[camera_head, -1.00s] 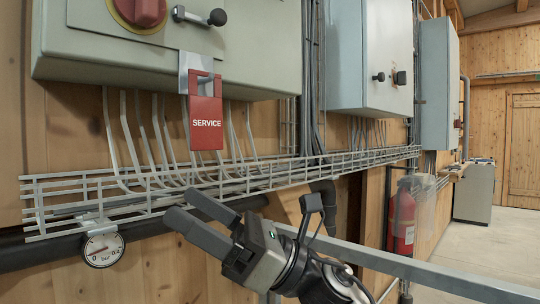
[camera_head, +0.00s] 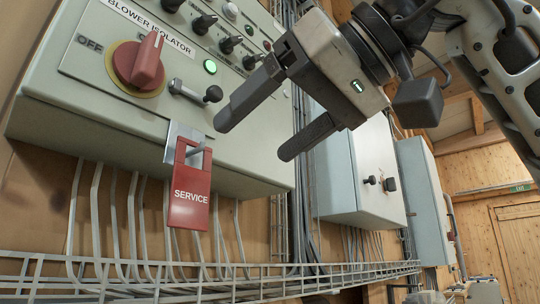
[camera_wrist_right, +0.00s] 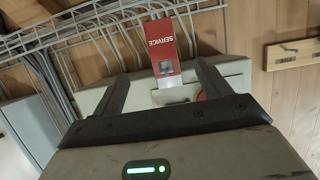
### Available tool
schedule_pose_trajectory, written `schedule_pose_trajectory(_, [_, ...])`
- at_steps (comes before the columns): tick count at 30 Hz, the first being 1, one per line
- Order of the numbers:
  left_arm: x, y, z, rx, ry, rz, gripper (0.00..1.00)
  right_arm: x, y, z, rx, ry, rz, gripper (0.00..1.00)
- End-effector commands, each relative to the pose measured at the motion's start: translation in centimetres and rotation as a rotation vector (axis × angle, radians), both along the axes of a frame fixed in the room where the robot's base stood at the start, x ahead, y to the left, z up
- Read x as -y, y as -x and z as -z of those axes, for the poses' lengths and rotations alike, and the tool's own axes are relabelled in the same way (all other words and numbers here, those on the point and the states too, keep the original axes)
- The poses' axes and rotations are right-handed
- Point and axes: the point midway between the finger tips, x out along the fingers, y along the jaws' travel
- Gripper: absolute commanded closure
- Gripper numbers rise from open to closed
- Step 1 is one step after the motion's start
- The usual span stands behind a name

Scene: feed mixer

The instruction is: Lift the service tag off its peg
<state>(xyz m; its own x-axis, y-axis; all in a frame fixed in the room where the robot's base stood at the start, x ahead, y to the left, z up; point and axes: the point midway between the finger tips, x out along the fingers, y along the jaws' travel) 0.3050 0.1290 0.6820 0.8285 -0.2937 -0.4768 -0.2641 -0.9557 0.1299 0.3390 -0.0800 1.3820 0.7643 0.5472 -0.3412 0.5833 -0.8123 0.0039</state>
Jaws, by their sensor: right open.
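The red service tag (camera_head: 189,200) with white lettering hangs upright in the head view. Its slotted top sits over a grey metal peg bracket (camera_head: 182,133) at the lower edge of the blower isolator panel. My right gripper (camera_head: 254,138) is open and empty, above and to the right of the tag and apart from it. Its fingers point down-left. In the right wrist view the tag (camera_wrist_right: 163,40) shows between and beyond the open fingers (camera_wrist_right: 161,68). The peg is partly hidden by the tag and bracket. My left gripper is not in view.
The isolator panel (camera_head: 110,115) has a red rotary knob (camera_head: 139,62) and a black-ended lever (camera_head: 195,92) just above the tag. A wire cable tray (camera_head: 200,280) and grey conduits run below. Another grey cabinet (camera_head: 355,175) stands to the right.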

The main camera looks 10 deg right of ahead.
Motion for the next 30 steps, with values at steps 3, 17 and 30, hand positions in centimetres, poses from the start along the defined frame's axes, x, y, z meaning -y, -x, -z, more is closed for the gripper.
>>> schedule_pose_trajectory(3, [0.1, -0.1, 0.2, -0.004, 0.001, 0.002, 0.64, -1.0, -1.2, 0.6, -0.005, 0.002, -0.003, 0.24])
schedule_pose_trajectory(17, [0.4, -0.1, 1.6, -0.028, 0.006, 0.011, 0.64, -6.0, -8.0, 3.7, -0.006, 0.001, -0.005, 0.24])
schedule_pose_trajectory(30, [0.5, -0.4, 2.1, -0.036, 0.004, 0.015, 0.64, -8.6, -11.7, 5.2, -0.004, -0.002, -0.006, 0.24])
